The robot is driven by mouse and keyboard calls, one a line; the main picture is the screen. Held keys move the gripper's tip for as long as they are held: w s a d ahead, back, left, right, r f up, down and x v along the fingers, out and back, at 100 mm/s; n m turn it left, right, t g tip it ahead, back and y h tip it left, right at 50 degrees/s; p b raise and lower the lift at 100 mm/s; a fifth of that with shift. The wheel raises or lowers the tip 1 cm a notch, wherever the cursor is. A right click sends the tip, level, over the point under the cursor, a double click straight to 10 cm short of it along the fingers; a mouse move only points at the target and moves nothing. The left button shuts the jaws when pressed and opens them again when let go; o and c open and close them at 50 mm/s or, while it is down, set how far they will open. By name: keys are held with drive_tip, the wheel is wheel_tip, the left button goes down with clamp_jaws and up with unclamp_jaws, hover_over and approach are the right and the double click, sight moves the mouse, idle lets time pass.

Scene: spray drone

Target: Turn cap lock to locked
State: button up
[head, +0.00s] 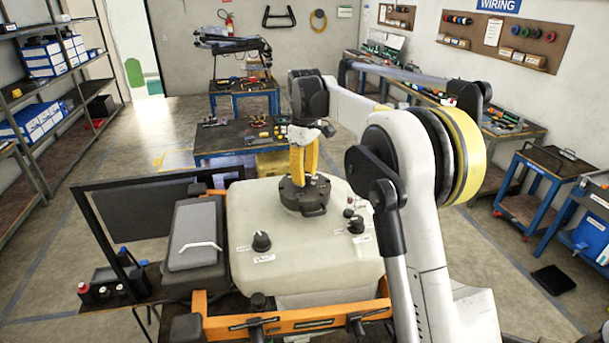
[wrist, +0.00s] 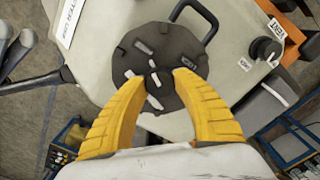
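The black round cap (head: 302,200) sits on top of the pale tank (head: 245,210) in the head view. In the wrist view the cap (wrist: 155,45) shows lugs around its rim, a loop handle at its upper right and white marks near its centre. My gripper (head: 303,172) points down over the cap. In the wrist view its yellow fingers (wrist: 160,77) are apart, with tips over the near part of the cap and nothing visibly held between them. I cannot tell whether the tips touch the cap, nor read the lock's setting.
Black knobs with labels, one a vent knob (wrist: 265,50), stand on the tank around the cap. A grey case (head: 195,235) is at the tank's left, and an orange frame (head: 285,322) runs below. A tool bench (head: 235,137) stands behind.

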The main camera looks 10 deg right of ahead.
drive_tip(key=shift+m, duration=0.4)
drive_tip(key=m+b, duration=0.1)
drive_tip(key=m, duration=0.2)
drive_tip(key=m+b, duration=0.1)
drive_tip(key=m, duration=0.3)
drive_tip(key=shift+m, duration=0.3)
drive_tip(key=m+b, duration=0.1)
drive_tip(key=m, duration=0.7)
drive_tip(key=shift+m, duration=0.3)
drive_tip(key=o, duration=1.2)
